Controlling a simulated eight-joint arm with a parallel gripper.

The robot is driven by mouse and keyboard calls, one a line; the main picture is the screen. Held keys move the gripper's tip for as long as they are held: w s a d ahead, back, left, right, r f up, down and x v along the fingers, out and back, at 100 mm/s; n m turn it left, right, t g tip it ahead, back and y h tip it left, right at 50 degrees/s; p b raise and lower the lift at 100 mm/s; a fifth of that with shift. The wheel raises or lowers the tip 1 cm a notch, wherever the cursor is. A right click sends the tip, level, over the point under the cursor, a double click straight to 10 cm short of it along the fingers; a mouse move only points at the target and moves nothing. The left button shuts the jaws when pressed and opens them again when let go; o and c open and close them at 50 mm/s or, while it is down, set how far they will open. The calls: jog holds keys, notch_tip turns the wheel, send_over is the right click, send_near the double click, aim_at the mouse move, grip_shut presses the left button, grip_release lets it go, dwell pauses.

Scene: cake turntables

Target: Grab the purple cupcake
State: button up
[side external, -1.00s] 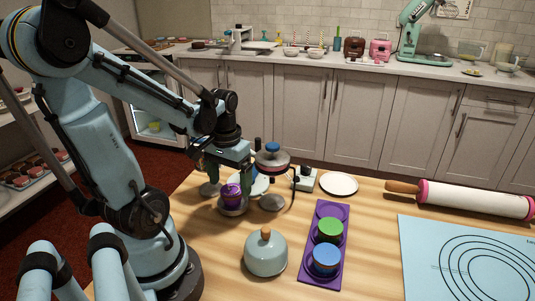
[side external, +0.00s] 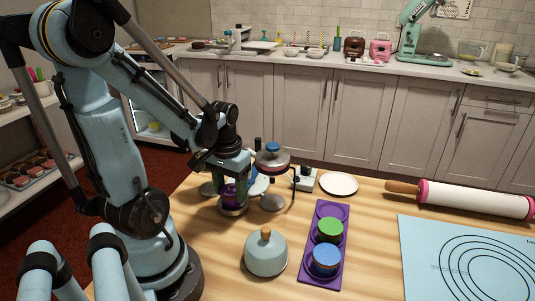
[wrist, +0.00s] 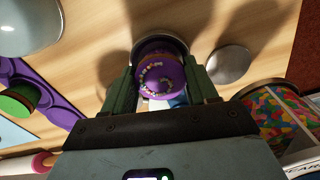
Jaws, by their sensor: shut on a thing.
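The purple cupcake (wrist: 160,78) has sprinkles on top and stands on a small grey turntable (side external: 233,211). In the side external view the purple cupcake (side external: 229,195) is partly covered by my fingers. My gripper (wrist: 162,82) has one green finger on each side of the cupcake and is shut on it. In the side external view my gripper (side external: 230,188) comes down over the cupcake from above. I cannot tell whether the cupcake is lifted clear of the turntable.
A purple tray (side external: 330,209) holds a green cupcake (side external: 329,229) and a blue cupcake (side external: 326,260). A pale lidded dome (side external: 265,256) stands in front. A stand with a red-rimmed top (side external: 272,162) is close on the right. A white plate (side external: 339,184) and rolling pin (side external: 475,199) lie farther right.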

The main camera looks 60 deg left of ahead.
jog(key=shift+c, duration=0.9)
jog(key=shift+r, duration=0.1)
